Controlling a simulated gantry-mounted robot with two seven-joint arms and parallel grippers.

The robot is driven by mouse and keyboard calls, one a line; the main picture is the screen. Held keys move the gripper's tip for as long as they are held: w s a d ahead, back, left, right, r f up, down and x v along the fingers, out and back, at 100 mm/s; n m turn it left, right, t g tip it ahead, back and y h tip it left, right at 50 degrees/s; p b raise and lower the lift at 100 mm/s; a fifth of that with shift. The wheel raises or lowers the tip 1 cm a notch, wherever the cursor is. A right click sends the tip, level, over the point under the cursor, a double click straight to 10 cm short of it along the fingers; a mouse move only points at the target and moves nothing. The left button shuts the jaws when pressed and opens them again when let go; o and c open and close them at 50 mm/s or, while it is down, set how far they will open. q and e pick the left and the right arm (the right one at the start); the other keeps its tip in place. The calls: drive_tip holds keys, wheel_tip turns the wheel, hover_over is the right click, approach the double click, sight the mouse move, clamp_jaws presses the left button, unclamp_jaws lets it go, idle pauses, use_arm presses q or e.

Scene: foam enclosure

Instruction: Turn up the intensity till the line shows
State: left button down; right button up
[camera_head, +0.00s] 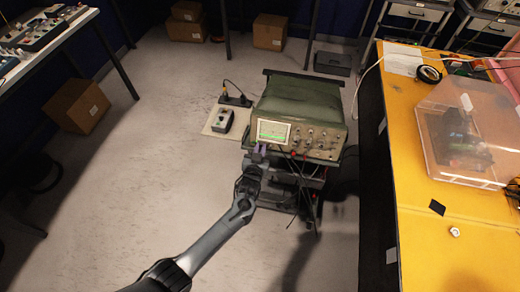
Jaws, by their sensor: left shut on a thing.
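A green oscilloscope (305,102) stands on a small dark cart in the middle of the view. Its lit screen (273,131) is at the left of the front panel, with a greenish horizontal band across it. Several knobs (312,137) sit to the right of the screen. My left gripper (260,150) reaches up from below to the panel's lower left, just under the screen. It is shut on a small knob there, which the fingers hide; I cannot tell its marking. My right gripper is not in view.
Dark and red leads hang from the lower panel beside my gripper. A yellow bench (415,215) with a clear-lidded box (470,130) stands to the right.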

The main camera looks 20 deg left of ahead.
use_arm(q)
drive_tip(key=c, duration=1.1)
unclamp_jaws()
drive_tip(key=shift+s+d+r, duration=0.1)
drive_tip(key=shift+s+r, duration=0.05)
drive_tip(key=shift+s, duration=0.4)
drive_tip(key=shift+p+v, duration=1.25)
drive_tip(key=shift+v, duration=3.65)
